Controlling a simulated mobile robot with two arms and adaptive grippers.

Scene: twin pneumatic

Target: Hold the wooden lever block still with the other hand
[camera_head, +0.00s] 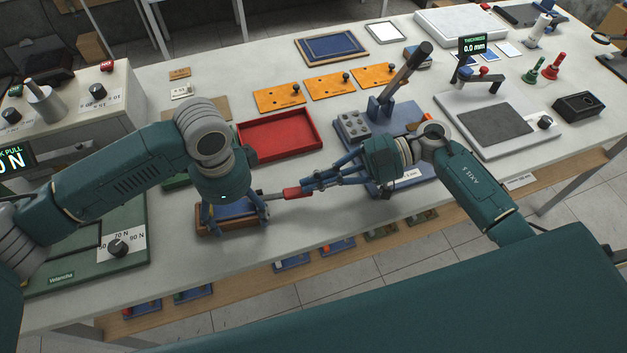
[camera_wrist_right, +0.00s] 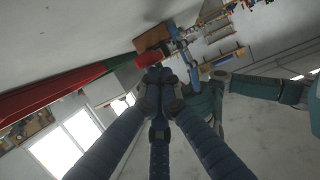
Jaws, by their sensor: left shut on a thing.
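The wooden lever block (camera_head: 213,229), brown with a blue part on top (camera_head: 236,209), lies near the front edge of the table. My left gripper (camera_head: 236,215) comes down over it from above, shut on it with fingers at its two ends. My right gripper (camera_head: 308,186) is shut on the red handle of a tool (camera_head: 292,192), whose thin grey shaft points left at the block. The shaft's tip is hidden by a left finger. In the right wrist view the red handle (camera_wrist_right: 121,104) shows past my fingers, with the brown block (camera_wrist_right: 152,38) beyond.
A red tray (camera_head: 280,136) lies behind the block. Several orange plates (camera_head: 330,86) lie further back. A blue fixture with a tall lever (camera_head: 405,70) stands behind my right gripper. A green device with a dial (camera_head: 118,248) is at left, a grey-padded device (camera_head: 495,122) at right.

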